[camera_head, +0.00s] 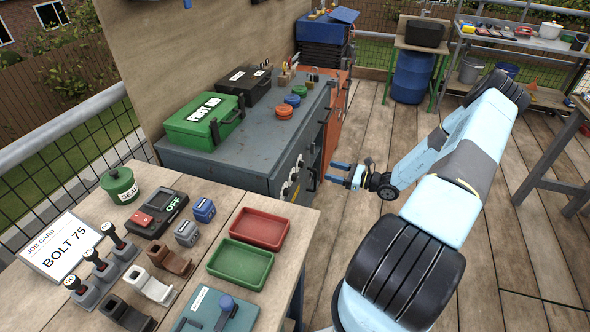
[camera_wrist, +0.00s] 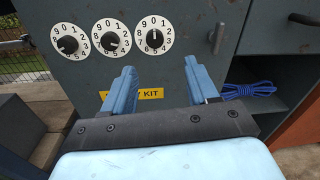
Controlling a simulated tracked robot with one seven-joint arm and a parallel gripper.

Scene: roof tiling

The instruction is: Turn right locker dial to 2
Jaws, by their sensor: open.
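The right locker dial (camera_wrist: 154,38) is a round white disc with black digits and a dark knob. Its pointer appears to point up at 0. It is the farthest of three dials in the head view (camera_head: 300,161). The middle dial (camera_wrist: 111,39) and left dial (camera_wrist: 70,42) sit in a row to its left on the grey locker (camera_wrist: 195,20). My gripper (camera_wrist: 161,72) is open and empty, apart from the locker front, with its fingers below the right dial in the wrist picture. In the head view my gripper (camera_head: 332,173) points left towards the dials.
A yellow KIT label (camera_wrist: 150,93) is partly hidden behind my fingers. A handle (camera_wrist: 217,38) stands out right of the dials. An open compartment holds blue rope (camera_wrist: 250,89). A workbench (camera_head: 225,210) with trays stands at the front left.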

